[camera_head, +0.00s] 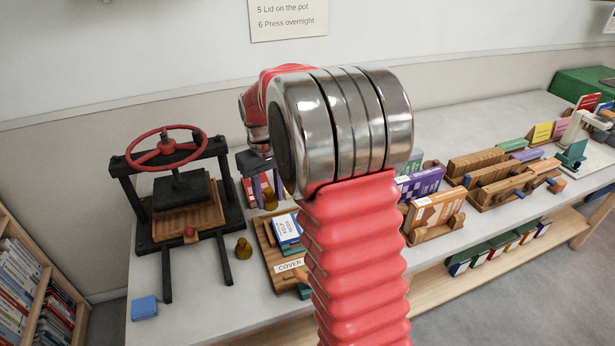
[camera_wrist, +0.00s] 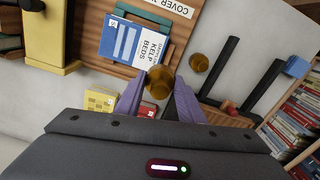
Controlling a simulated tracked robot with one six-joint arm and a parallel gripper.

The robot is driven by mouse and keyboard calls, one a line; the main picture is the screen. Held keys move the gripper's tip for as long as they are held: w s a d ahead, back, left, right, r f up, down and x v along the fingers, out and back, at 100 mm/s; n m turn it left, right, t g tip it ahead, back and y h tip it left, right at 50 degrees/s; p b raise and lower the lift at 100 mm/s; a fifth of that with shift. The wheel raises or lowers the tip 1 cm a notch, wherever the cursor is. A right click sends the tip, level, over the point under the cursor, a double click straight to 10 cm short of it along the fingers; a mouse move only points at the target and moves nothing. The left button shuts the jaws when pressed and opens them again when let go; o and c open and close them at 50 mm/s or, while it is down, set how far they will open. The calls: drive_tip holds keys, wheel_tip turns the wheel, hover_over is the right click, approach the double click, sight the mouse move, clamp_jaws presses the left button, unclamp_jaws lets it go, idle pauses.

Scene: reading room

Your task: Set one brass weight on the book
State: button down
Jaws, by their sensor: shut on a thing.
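My gripper (camera_head: 266,192) has purple fingers and is shut on a brass weight (camera_head: 270,200), gripping it between the fingertips. The wrist view shows this weight (camera_wrist: 158,84) beside the near edge of the book. Whether it is lifted clear of the table is hard to tell. A second brass weight (camera_head: 243,250) stands on the table between the press and the wooden board; it also shows in the wrist view (camera_wrist: 199,63). The blue and white book (camera_head: 286,229), marked KELP BEDS (camera_wrist: 130,40) in the wrist view, lies on the board with its top bare.
A black press with a red wheel (camera_head: 168,150) stands at the left. The wooden board (camera_head: 265,245) carries a COVER label (camera_head: 290,265). A blue block (camera_head: 144,307) lies at the front left. Wooden racks (camera_head: 500,175) fill the right. My arm hides the table's middle.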

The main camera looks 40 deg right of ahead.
drive_tip(key=s+d+r, duration=0.4)
drive_tip(key=d, duration=0.5)
drive_tip(key=shift+d+r+m, duration=0.3)
drive_tip(key=shift+s+f, duration=0.1)
drive_tip(key=shift+f, duration=0.05)
drive_tip(key=shift+f, duration=2.1)
drive_tip(key=shift+s+f, duration=0.1)
drive_tip(key=shift+f, duration=0.5)
drive_tip(key=shift+f, duration=0.3)
drive_tip(key=shift+f, duration=0.7)
drive_tip(key=shift+f, duration=0.3)
drive_tip(key=shift+f, duration=2.05)
idle(0.6)
